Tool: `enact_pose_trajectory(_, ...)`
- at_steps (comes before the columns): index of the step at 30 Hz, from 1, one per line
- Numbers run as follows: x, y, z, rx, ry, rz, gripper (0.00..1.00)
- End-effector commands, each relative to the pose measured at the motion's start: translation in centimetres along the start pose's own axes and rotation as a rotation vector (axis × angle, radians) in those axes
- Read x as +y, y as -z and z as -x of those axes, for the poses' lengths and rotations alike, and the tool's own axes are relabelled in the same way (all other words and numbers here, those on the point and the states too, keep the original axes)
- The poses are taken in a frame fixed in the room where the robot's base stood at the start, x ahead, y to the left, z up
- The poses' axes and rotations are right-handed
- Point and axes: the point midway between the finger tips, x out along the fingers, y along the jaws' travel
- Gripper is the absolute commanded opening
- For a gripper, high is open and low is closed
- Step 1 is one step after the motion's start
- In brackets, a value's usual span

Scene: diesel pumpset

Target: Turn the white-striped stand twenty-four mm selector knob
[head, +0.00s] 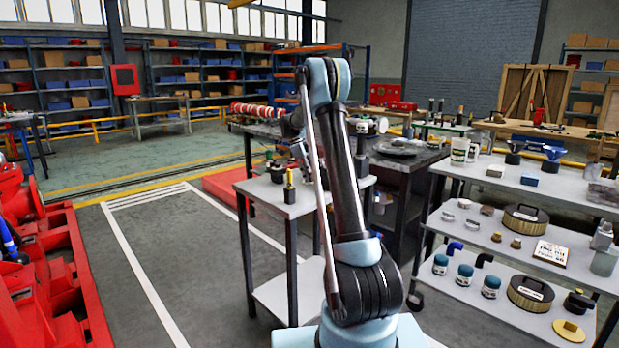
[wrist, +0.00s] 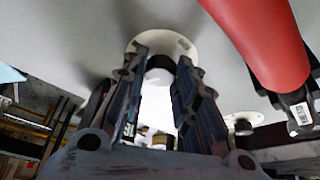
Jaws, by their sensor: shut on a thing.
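In the wrist view, my gripper (wrist: 160,72) reaches up to a grey panel surface. Its two dark fingers are shut on a dark round selector knob (wrist: 160,62). The knob sits on a pale round plate (wrist: 184,42) with a small printed label. The fingers hide the sides of the knob, and I cannot make out a white stripe on it. In the head view, my arm covers most of the gripper, and the held knob cannot be made out there.
In the wrist view, a red cylinder (wrist: 262,40) with a dark end is close on the right. Another dark knob (wrist: 242,126) on a pale plate is at lower right. In the head view, a grey-topped table (head: 262,190) stands beside my arm, and a loaded shelf cart (head: 470,215) is at right.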

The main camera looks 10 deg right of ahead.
Motion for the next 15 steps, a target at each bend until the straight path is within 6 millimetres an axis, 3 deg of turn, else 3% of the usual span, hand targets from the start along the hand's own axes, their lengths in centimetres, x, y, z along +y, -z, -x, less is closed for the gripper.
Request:
enact_pose_trajectory(1,-0.23,-0.1,0.09,-0.002,0.006,0.0,0.29)
enact_pose_trajectory(3,-0.21,-0.09,0.08,-0.002,0.005,0.0,0.45)
enact_pose_trajectory(4,-0.19,-0.08,0.07,-0.002,0.005,0.0,0.47)
enact_pose_trajectory(15,-0.08,0.0,0.29,0.0,0.002,0.0,0.47)
